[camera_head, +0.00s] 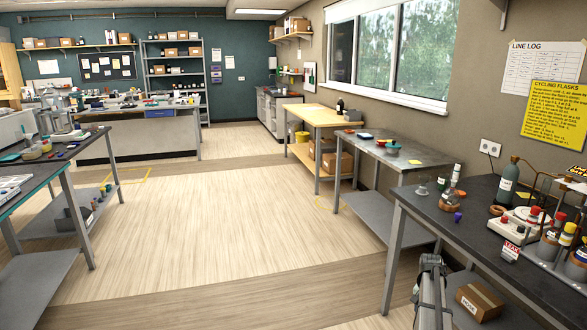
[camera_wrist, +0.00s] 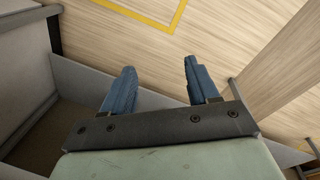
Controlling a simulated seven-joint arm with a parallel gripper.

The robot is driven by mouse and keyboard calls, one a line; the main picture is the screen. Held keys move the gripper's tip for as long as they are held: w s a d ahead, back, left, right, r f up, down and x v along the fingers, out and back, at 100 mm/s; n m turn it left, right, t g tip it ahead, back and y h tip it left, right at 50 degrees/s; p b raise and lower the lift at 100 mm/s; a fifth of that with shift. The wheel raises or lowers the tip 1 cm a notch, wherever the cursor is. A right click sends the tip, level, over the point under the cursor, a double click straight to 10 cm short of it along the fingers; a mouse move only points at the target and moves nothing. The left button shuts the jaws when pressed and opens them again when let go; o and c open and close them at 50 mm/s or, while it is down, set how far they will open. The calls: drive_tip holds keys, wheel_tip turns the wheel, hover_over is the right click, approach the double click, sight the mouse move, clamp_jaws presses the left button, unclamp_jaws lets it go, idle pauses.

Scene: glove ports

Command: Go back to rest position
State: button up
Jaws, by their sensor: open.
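My gripper (camera_wrist: 160,66) shows in the wrist view, with two blue fingers set apart on a dark bracket. It is open, and nothing is between the fingers. Pale wood floor (camera_wrist: 115,32) with a yellow line shows beyond the fingertips. I cannot make out my gripper in the head view.
A dark bench (camera_head: 472,222) with flasks, bottles and capped vials stands at the right. A grey table (camera_head: 420,158) and a wooden table (camera_head: 322,116) stand behind it. Another bench (camera_head: 30,178) is at the left. The middle floor (camera_head: 200,225) is clear. Grey panels (camera_wrist: 75,75) lie close in the wrist view.

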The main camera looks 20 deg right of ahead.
drive_tip(key=s+a+f+n+g+y, duration=0.1)
drive_tip(key=s+a+f+n, duration=0.15)
drive_tip(key=a+f, duration=0.6)
drive_tip(key=s+a+f+n, duration=0.1)
drive_tip(key=s+a+f, duration=0.4)
drive_tip(key=a, duration=0.7)
drive_tip(key=s+a+f+n+g+y, duration=0.1)
drive_tip(key=s+a+f+n, duration=0.1)
drive_tip(key=a+f, duration=0.7)
drive_tip(key=s+a+f+n+g, duration=0.1)
drive_tip(key=s+a+f+n, duration=0.2)
drive_tip(key=s+a, duration=0.7)
drive_tip(key=s+a+f+n+g+h, duration=0.1)
drive_tip(key=s+a+f+n+g, duration=0.1)
drive_tip(key=s+a, duration=0.7)
drive_tip(key=s+f+n, duration=0.1)
drive_tip(key=s, duration=0.5)
drive_tip(key=shift+s+a, duration=0.3)
drive_tip(key=shift+a, duration=0.1)
